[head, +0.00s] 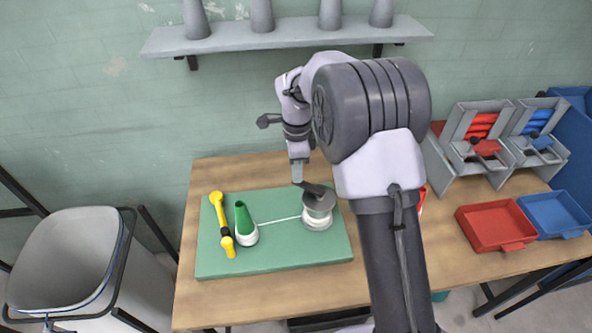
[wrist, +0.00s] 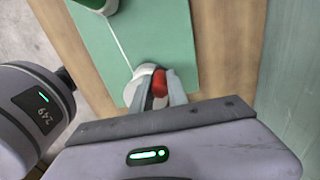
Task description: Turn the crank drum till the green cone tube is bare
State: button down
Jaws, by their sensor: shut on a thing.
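The green cone tube (head: 242,220) stands on the green mat in the head view, with white thread wound around its lower part. A corner of the cone and its white thread shows at the top of the wrist view (wrist: 95,5). A taut thread (head: 280,218) runs from it to the crank drum (head: 318,208), which has a grey top and white thread around it. The red crank knob (wrist: 160,82) is between the fingers of my gripper (wrist: 157,90) in the wrist view. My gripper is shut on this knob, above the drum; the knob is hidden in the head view.
Red (head: 492,228) and blue (head: 557,214) trays lie at the table's right. A grey bin (head: 65,258) stands left. A shelf (head: 285,36) with grey cones is above.

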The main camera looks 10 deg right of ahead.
jog(key=c, duration=1.3)
grip_release()
notch_tip(320, 180, up, 17)
jog(key=p, duration=0.5)
jog(key=shift+r, duration=0.2)
